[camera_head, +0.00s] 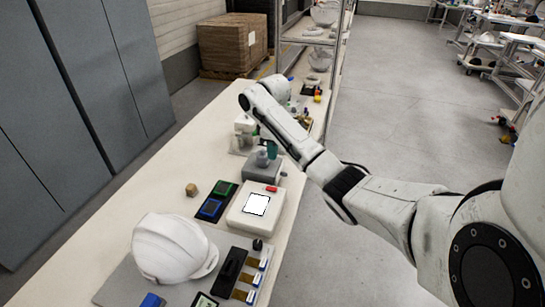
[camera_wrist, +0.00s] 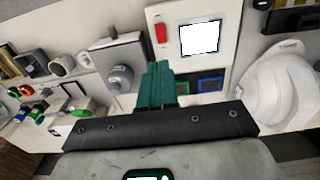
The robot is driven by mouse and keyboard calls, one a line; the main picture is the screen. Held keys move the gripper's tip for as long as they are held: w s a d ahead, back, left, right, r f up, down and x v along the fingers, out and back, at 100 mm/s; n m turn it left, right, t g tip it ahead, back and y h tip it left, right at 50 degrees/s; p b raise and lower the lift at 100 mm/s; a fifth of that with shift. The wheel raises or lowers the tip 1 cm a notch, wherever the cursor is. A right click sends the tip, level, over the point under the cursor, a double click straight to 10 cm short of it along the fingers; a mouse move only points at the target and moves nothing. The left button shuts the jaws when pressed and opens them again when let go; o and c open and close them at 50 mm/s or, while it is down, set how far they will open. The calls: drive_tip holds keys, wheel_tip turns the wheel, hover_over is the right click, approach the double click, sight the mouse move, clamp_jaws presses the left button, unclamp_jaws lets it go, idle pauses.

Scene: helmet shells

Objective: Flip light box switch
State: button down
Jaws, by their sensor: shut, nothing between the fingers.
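The light box is a flat cream box (camera_head: 237,222) on the long table, with a bright white panel (camera_head: 256,205) and a red switch (camera_head: 271,188) near its far edge. In the wrist view the box (camera_wrist: 222,14) is at the top, with the red switch (camera_wrist: 161,33) left of the bright panel (camera_wrist: 199,39). My gripper (camera_wrist: 158,72) has teal fingers pressed together and empty. Its tips appear just below the box's edge in the wrist view. In the head view my gripper (camera_head: 272,149) is beyond the switch, above a grey box, and apart from the switch.
The grey box with a round knob (camera_head: 262,170) stands just beyond the light box. A dark tray with green and blue squares (camera_head: 216,201) and a small brown block (camera_head: 192,189) lie to the left. A white helmet (camera_head: 172,249) sits nearer. Shelving stands at the back.

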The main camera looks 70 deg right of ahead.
drive_tip(key=shift+f+b, duration=0.2)
drive_tip(key=shift+b, duration=0.2)
drive_tip(key=shift+s+r, duration=0.25)
drive_tip(key=shift+s, duration=0.05)
drive_tip(key=b, duration=0.1)
approach(274, 189)
wheel_tip(274, 189, down, 7)
drive_tip(key=shift+d+r, duration=0.1)
idle(0.4)
